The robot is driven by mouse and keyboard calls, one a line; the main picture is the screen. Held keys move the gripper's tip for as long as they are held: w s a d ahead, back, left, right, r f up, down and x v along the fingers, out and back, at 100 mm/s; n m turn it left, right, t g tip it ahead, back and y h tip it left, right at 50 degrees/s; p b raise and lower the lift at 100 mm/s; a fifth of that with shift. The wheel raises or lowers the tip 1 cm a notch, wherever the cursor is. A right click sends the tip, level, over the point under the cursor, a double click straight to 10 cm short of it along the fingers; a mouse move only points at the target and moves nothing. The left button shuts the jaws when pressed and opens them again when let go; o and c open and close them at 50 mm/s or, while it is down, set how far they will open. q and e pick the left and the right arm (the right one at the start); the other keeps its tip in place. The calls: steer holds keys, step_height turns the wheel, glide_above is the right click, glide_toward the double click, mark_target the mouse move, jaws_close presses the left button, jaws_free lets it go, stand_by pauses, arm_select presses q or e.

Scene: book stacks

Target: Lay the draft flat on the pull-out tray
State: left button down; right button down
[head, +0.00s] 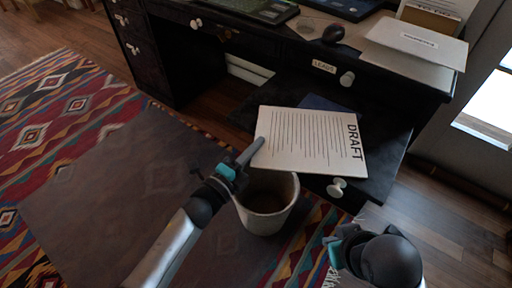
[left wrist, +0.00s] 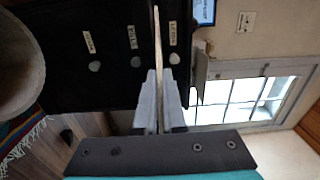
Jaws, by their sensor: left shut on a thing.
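The draft (head: 310,138) is a white printed sheet or booklet with "DRAFT" along its right edge. My left gripper (head: 249,154) is shut on its left edge. In the left wrist view the draft (left wrist: 157,50) shows edge-on as a thin strip between the fingers (left wrist: 160,102). In the head view it covers much of the dark pull-out tray (head: 393,152); I cannot tell whether they touch. A white knob (head: 337,187) is on the tray's front. My right gripper (head: 335,244) is low, in front of the tray, apart from the draft; its opening is unclear.
A blue item (head: 319,103) shows partly behind the draft. A pale bin (head: 266,205) stands below the left gripper, in front of the desk. A patterned rug (head: 60,125) lies at left.

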arm_select(q)
steer(key=shift+f, duration=0.1)
steer(key=c, duration=1.5)
jaws_free()
steer(key=o, duration=0.5)
arm_select(e)
steer(key=shift+w+a+f, duration=0.15)
steer(key=shift+w+a, duration=0.05)
